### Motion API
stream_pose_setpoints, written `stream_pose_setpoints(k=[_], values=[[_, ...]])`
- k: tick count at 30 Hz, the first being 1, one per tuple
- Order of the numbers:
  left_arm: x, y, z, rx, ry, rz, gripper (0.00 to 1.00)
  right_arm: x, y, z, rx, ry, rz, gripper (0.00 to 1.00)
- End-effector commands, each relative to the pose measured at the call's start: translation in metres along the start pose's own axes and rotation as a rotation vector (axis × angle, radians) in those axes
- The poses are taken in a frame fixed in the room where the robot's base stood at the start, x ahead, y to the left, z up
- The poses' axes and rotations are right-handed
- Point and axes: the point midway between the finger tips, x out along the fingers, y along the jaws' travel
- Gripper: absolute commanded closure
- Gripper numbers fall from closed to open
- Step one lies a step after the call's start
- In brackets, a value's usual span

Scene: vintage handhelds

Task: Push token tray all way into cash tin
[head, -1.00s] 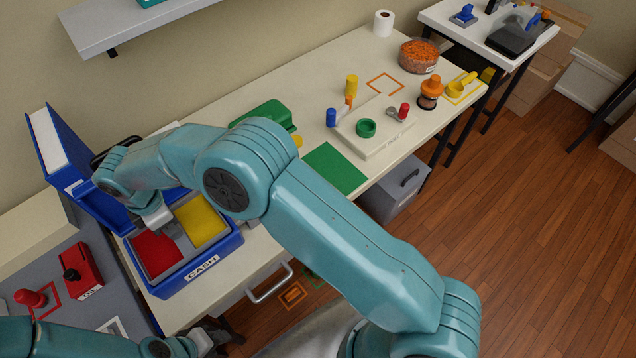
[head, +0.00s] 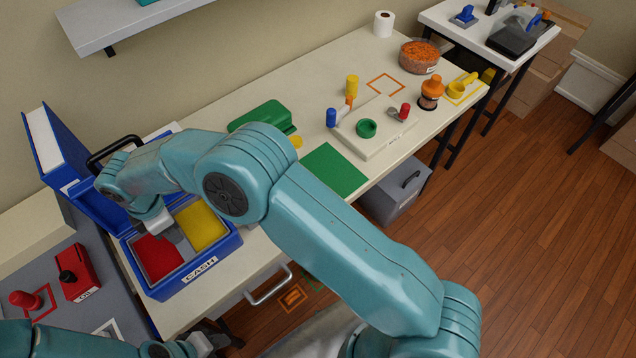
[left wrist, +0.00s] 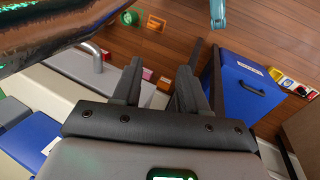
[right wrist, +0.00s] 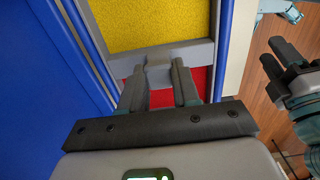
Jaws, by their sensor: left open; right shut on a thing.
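The blue cash tin (head: 186,289) stands at the table's left end, its lid (head: 52,150) swung up behind. The grey token tray (head: 185,246), with red and yellow compartments, sits inside the tin. In the head view my right gripper (head: 172,232) reaches down at the tray's middle and partly hides it. In the right wrist view my right gripper (right wrist: 160,82) is shut on the tab of the tray's grey divider (right wrist: 193,52). My left gripper (head: 213,340) is open and empty by the table's front edge, apart from the tin; its fingers also show in the left wrist view (left wrist: 160,78).
A black handle (head: 112,150) stands behind the tin. A green stapler-like object (head: 262,117) and green mat (head: 334,168) lie to its right. A red box (head: 80,274) is on the grey surface at left. A drawer handle (head: 268,287) juts out in front.

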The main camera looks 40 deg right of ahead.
Motion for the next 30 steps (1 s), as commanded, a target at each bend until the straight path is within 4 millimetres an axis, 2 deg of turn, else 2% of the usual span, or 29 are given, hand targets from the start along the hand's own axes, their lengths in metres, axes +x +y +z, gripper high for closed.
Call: stream_pose_setpoints(k=[30], values=[[0.015,-0.005,0.000,0.000,0.000,0.000,0.57,0.021,0.000,0.000,0.000,0.000,0.000,1.00]])
